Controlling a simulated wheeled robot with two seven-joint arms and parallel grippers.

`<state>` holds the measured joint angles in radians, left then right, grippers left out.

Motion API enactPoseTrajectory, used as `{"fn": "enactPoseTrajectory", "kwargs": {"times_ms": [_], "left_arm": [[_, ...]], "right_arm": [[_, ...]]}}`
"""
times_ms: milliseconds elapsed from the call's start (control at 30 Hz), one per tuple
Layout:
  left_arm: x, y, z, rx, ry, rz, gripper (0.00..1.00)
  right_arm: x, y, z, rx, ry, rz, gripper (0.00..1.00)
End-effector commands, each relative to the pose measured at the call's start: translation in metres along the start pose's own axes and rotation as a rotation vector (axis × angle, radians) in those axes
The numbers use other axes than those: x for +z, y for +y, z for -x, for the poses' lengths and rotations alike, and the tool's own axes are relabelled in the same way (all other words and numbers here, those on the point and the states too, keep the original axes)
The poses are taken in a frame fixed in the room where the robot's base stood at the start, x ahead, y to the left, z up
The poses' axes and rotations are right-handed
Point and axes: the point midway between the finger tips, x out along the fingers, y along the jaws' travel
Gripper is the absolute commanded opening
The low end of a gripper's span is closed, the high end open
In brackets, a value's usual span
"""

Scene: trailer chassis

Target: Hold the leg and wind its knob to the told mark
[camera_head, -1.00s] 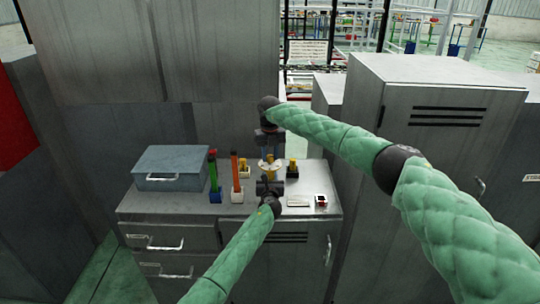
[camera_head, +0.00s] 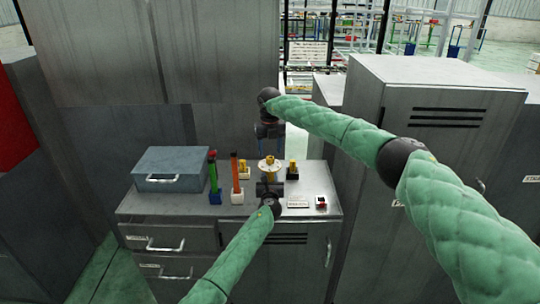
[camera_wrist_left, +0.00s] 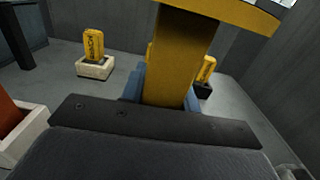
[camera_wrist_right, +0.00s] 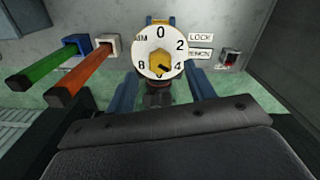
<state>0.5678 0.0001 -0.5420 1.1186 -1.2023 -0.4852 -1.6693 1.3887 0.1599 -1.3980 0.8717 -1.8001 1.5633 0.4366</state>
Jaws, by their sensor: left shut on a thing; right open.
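The leg is a yellow post (camera_wrist_left: 178,60) with a round white dial (camera_wrist_right: 160,50) on top; it stands upright on the cabinet top in the head view (camera_head: 269,176). My left gripper (camera_head: 268,189) is shut on the post, low down, from the front. The dial carries black numbers, with 0 at the far side and 2, 4 and 8 readable. A yellow knob (camera_wrist_right: 158,61) sits on it, its dark pointer directed at about 4. My right gripper (camera_head: 268,132) is open above the dial, apart from the knob; its blue fingers show either side in the right wrist view (camera_wrist_right: 163,90).
A green-handled post (camera_head: 213,175) and an orange-handled post (camera_head: 235,175) stand left of the leg. Short yellow pieces (camera_head: 292,168) (camera_head: 244,167) stand behind. A blue-grey box (camera_head: 172,168) is at left. White labels (camera_head: 298,203) and a small red-topped item (camera_head: 321,202) lie right.

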Motion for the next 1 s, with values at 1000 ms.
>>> {"fn": "enactPoseTrajectory", "kwargs": {"times_ms": [1000], "left_arm": [[-0.001,0.0,0.0,0.0,0.001,0.0,0.35]], "right_arm": [[0.0,-0.001,0.084,0.0,0.0,-0.001,0.54]]}}
